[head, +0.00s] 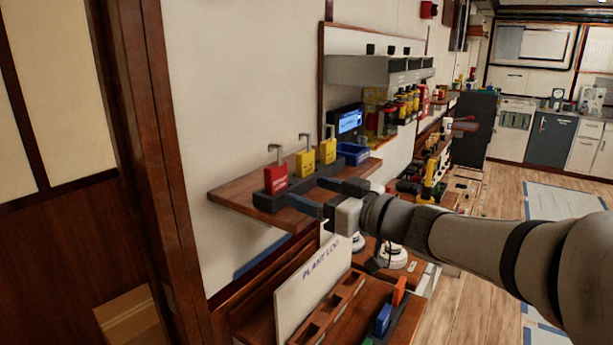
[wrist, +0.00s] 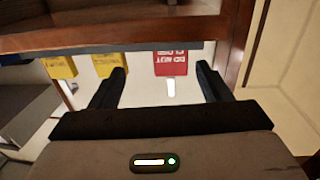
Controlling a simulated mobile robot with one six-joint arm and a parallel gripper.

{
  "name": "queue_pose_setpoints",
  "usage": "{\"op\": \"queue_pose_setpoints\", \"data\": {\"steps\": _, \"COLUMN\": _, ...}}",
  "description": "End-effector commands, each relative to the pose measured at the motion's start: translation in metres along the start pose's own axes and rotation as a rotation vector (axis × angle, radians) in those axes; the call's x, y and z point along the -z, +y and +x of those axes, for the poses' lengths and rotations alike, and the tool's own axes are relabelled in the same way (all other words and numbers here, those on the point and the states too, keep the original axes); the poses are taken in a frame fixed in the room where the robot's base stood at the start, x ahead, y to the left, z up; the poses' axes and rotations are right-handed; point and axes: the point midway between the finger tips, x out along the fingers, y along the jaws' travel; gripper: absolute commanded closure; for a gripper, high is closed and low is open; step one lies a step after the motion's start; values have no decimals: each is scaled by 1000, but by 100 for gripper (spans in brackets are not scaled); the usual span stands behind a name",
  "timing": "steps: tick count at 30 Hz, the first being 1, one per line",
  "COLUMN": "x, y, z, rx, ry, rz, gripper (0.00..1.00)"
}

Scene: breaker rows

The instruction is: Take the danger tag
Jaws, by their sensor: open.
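The red danger tag (head: 275,179) stands upright with its grey hook up, at the left end of a dark rack on the wooden shelf. In the wrist view the tag (wrist: 171,62) shows white lettering and sits between my fingers, right of the middle of the gap. My gripper (head: 304,190) is open and empty in front of the rack, slightly right of and below the tag in the head view. In the wrist view its fingertips (wrist: 161,69) lie either side of the tag. I cannot tell how much depth separates them.
Two yellow tags (head: 305,164) (head: 327,151) stand right of the red one in the same rack. A "PLANT LOG" board (head: 312,284) stands below. A wooden post (head: 155,150) rises at left.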

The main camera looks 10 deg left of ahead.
Motion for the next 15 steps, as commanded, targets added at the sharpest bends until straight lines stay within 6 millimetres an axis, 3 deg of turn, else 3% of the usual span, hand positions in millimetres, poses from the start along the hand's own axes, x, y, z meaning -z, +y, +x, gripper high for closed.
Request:
{"op": "queue_pose_setpoints", "data": {"steps": 5, "x": 3, "y": -18, "z": 10, "rx": 97, "ry": 4, "rz": 15, "gripper": 29}}
{"op": "queue_pose_setpoints", "data": {"steps": 15, "x": 8, "y": -18, "z": 43, "rx": 99, "ry": 4, "rz": 14, "gripper": 29}}
